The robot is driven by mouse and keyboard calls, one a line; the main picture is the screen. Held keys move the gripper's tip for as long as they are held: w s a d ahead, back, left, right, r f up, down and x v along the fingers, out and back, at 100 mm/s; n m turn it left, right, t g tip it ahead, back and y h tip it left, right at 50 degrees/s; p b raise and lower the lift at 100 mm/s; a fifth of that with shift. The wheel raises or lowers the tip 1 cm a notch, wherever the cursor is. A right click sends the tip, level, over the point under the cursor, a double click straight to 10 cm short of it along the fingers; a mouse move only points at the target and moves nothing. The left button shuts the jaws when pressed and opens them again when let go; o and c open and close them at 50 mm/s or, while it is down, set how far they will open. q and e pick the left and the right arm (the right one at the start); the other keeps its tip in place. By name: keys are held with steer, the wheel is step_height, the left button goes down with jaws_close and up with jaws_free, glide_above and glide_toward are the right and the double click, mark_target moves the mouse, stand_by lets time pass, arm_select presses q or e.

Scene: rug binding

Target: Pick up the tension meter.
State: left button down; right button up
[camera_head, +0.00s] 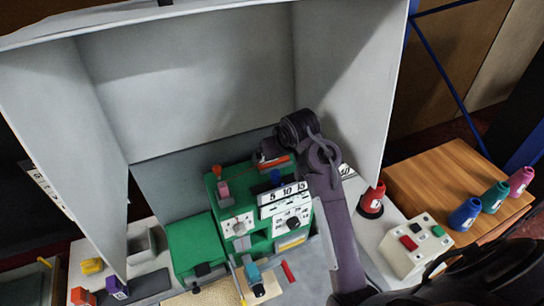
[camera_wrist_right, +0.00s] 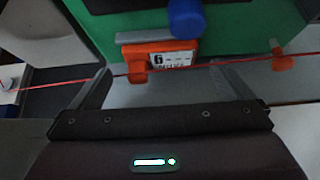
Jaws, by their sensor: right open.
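The tension meter (camera_wrist_right: 140,56) is an orange device with a white display. In the right wrist view it sits on a taut red thread in front of the green machine. In the head view an orange-red part of it (camera_head: 276,161) shows behind the machine's scale plate. My right gripper (camera_wrist_right: 166,82) is open, with one finger on each side of the meter's lower edge and the meter just ahead of the fingertips. Nothing is held. In the head view my right arm hides part of the area around the meter. My left gripper is not in view.
The green machine (camera_head: 188,245) stands inside grey panels. A blue knob (camera_wrist_right: 186,18) is close above the meter.

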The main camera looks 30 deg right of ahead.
steer(key=x, duration=0.4)
steer(key=shift+w+f, duration=0.15)
steer(key=shift+w, duration=0.15)
steer(key=shift+c, duration=0.4)
steer(key=c, duration=0.9)
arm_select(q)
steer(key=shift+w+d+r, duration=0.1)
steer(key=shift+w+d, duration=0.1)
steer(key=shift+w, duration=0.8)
arm_select(e)
steer(key=shift+c, duration=0.2)
